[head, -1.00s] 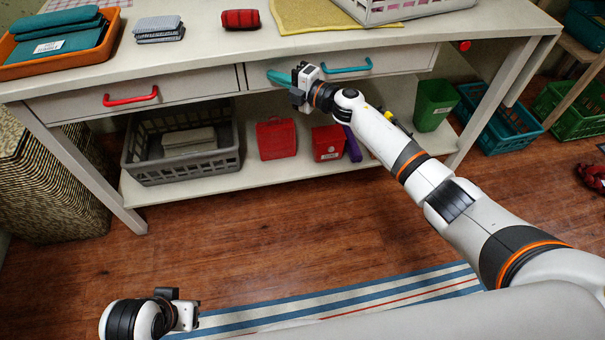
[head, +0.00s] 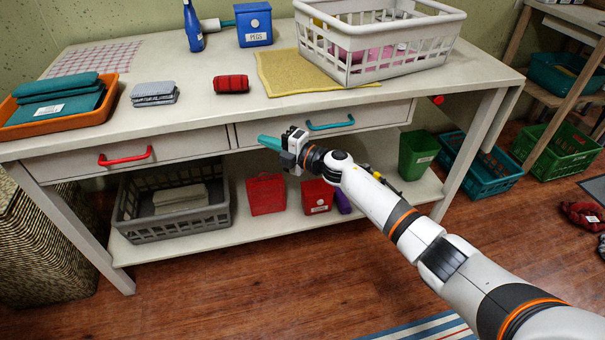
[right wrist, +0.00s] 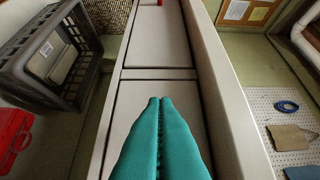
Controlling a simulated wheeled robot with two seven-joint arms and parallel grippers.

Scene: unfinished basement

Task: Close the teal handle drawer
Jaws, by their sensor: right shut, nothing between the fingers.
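The drawer with the teal handle (head: 331,123) is the right one under the worktop. Its front (head: 380,117) looks flush or nearly flush with the neighbouring drawer; a small gap is hard to tell. My right gripper (head: 268,142) is at the left lower part of this drawer front, left of the handle. Its teal fingers are pressed together and empty. In the right wrist view the shut fingers (right wrist: 159,135) lie over the pale drawer front (right wrist: 130,105), near the seam between the two drawers. Contact with the front cannot be told. My left gripper is out of view.
The left drawer has a red handle (head: 125,157). The worktop (head: 200,110) holds an orange tray (head: 110,110), a red bundle (head: 231,84) and a white basket (head: 400,68). The lower shelf carries a grey crate (head: 170,228), red bins (head: 266,195) and a green bin (head: 418,155).

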